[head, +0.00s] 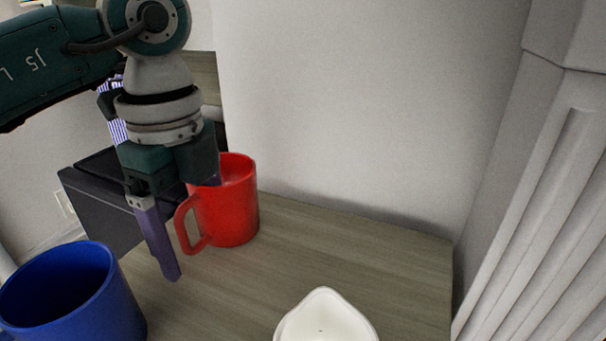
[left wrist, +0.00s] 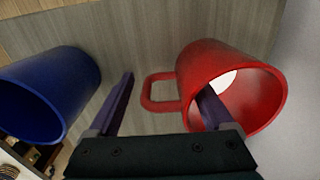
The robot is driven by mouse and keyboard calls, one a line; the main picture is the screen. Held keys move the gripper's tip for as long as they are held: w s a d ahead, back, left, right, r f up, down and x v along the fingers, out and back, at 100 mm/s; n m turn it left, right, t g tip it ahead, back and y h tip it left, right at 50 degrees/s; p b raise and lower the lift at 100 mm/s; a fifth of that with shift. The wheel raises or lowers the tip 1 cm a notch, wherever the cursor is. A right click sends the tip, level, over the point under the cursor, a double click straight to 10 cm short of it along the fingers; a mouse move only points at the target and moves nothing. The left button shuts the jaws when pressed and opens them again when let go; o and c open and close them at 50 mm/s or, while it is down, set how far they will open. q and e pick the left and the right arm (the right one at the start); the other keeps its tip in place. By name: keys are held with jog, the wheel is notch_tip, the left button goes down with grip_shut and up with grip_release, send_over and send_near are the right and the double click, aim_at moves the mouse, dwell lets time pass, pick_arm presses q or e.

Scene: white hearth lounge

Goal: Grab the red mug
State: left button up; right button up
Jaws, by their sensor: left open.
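The red mug (head: 233,205) stands upright on the wooden surface near the wall, its handle toward the left front. It also shows in the left wrist view (left wrist: 262,112), with its mouth facing the camera. My left gripper (head: 190,228) is above and around the handle side, pointing down with its fingers apart. One finger is outside the mug, left of the handle. The other finger reaches into the mug's mouth, its tip hidden by the wall in the head view. The handle (left wrist: 158,92) lies between the fingers; I cannot tell whether either finger touches. My right gripper is not in view.
A blue mug (head: 70,295) stands at the front left, close to the outer finger's side. A white vessel with a pointed lip (head: 327,318) is at the bottom centre. The wooden surface (head: 340,245) is clear right of the red mug, with the white wall behind.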

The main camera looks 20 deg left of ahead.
pick_arm(q)
grip_shut()
dwell(0.5)
